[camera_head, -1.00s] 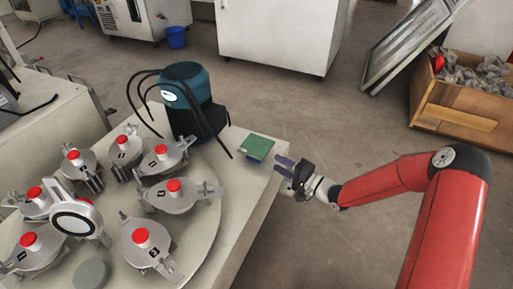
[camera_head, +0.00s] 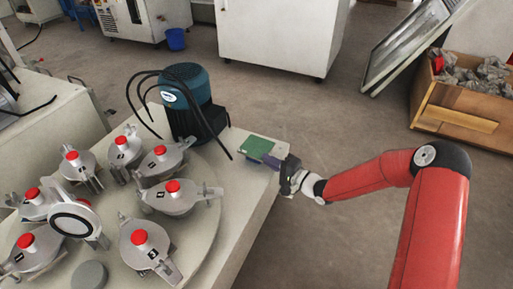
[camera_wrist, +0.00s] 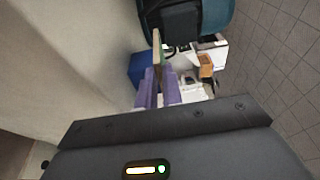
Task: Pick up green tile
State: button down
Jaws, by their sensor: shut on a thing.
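The green tile (camera_head: 258,147) lies at the right edge of the table (camera_head: 240,215), near the motor. My gripper (camera_head: 272,161) reaches in from the right and is shut on the near right edge of the tile. In the wrist view, the purple fingers of my gripper (camera_wrist: 157,86) close around the tile (camera_wrist: 157,47), which shows only as a thin edge. A blue block (camera_wrist: 141,66) shows right beside the tile there. The fingers partly hide the tile's near edge.
A blue-green motor (camera_head: 187,95) with black cables stands just left of the tile. Several metal clamps with red knobs (camera_head: 172,186) stand on the round plate (camera_head: 205,240) farther left. Open floor (camera_head: 320,120) lies right of the table.

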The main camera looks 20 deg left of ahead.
jog(key=shift+r, duration=0.1)
notch_tip(320, 180, up, 20)
jog(key=p, duration=0.4)
dwell(0.3)
jog(key=c, duration=2.1)
grip_release()
grip_shut()
